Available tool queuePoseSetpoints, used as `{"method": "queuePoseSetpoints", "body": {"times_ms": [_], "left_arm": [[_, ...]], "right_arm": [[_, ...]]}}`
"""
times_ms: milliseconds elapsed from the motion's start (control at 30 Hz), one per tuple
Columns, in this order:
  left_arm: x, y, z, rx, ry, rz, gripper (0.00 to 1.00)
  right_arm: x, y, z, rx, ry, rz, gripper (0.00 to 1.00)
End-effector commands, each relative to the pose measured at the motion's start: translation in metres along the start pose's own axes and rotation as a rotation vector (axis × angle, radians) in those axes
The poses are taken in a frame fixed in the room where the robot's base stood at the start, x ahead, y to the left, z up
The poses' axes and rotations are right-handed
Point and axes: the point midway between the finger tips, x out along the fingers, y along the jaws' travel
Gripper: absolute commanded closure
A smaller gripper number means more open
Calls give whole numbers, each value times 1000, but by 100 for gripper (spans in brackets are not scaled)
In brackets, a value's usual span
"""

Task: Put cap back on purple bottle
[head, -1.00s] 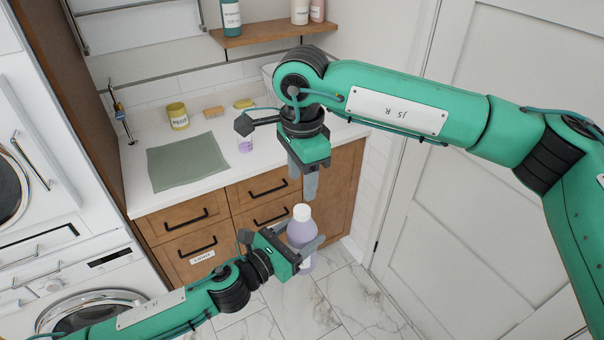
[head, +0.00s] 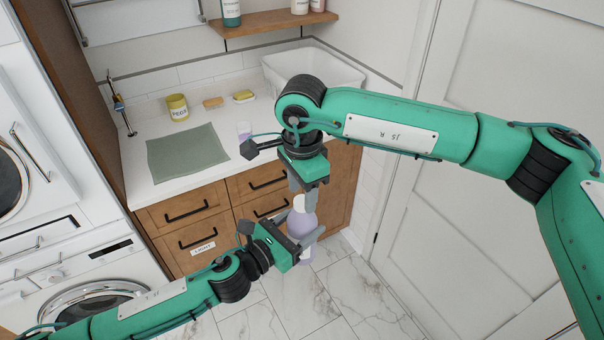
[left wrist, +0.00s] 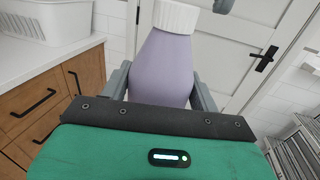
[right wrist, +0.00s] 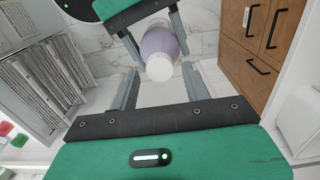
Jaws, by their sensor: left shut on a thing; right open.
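The purple bottle (head: 303,222) is upright in my left gripper (head: 298,238), whose fingers close on its sides. A white cap (right wrist: 159,70) sits on top of the bottle in the right wrist view; the cap also shows at the top edge of the left wrist view (left wrist: 177,16). I cannot tell how tightly it is seated. My right gripper (head: 304,186) is open, pointing down just above the bottle. In the right wrist view its fingers stand apart on either side of the cap, with visible gaps. In the head view these fingers partly hide the cap.
The white counter (head: 140,175) behind holds a green mat (head: 187,152), a yellow pot (head: 177,107), sponges (head: 243,96) and a small purple-and-white item (head: 243,130). Wooden drawers (head: 190,215) stand behind the grippers. A white door (head: 470,210) is at right.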

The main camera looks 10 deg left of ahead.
Motion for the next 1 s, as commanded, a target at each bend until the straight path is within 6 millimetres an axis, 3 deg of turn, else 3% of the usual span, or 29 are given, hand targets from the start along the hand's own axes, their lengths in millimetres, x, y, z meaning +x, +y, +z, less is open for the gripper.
{"method": "queuePoseSetpoints", "body": {"times_ms": [200,467,500,733,1000], "left_arm": [[0,0,1,0,-2,0,100],[0,0,1,0,-2,0,100],[0,0,1,0,-2,0,100],[0,0,1,1,-2,-1,100],[0,0,1,1,-2,-1,100]], "right_arm": [[16,0,0,0,0,1,52],[17,0,0,1,0,0,52],[17,0,0,1,0,0,54],[17,0,0,1,0,0,98],[17,0,0,9,0,-1,98]]}}
